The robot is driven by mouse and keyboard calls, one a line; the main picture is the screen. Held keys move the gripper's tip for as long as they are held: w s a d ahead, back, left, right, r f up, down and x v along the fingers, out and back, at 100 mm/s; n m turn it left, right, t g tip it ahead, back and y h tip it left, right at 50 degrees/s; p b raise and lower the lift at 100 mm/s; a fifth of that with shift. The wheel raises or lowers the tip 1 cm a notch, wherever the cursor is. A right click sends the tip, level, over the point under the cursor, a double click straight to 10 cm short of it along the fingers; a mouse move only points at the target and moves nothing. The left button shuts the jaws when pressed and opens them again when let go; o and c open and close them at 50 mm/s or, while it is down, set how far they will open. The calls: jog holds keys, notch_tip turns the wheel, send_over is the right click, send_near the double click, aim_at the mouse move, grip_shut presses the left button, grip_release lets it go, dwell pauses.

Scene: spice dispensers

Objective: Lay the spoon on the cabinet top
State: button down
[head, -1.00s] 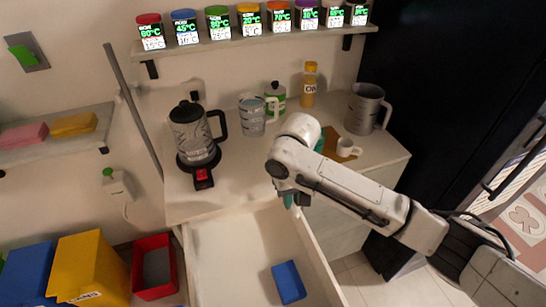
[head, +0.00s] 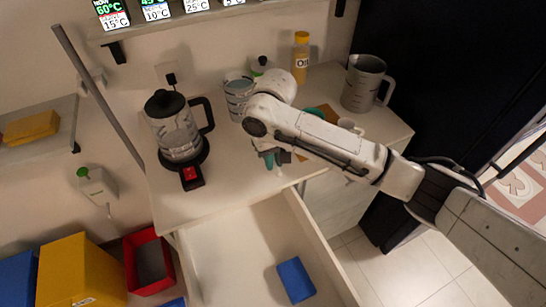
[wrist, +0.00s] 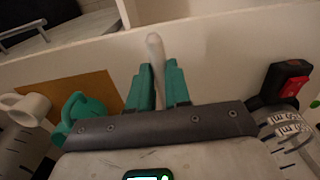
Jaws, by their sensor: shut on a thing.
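My gripper (head: 275,158) hangs over the front part of the white cabinet top (head: 232,172), to the right of the kettle. In the wrist view its teal fingers (wrist: 158,88) are closed around a pale, slim handle, the spoon (wrist: 155,48). The spoon's rounded end sticks out beyond the fingertips; the rest is hidden between the fingers. I cannot make out the spoon in the head view, or whether it touches the top.
A kettle (head: 175,128) stands left on the top. A measuring jug (head: 238,92), an oil bottle (head: 300,58), a grey pitcher (head: 362,85) and a white cup (wrist: 27,108) stand around the arm.

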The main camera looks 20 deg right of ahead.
aim_at(274, 179)
jog(key=shift+f+b, duration=2.5)
jog(key=shift+b, duration=0.1)
jog(key=c, duration=1)
grip_release()
jog(key=shift+r, duration=0.1)
notch_tip(274, 179, up, 11)
jog(key=shift+f, duration=0.2)
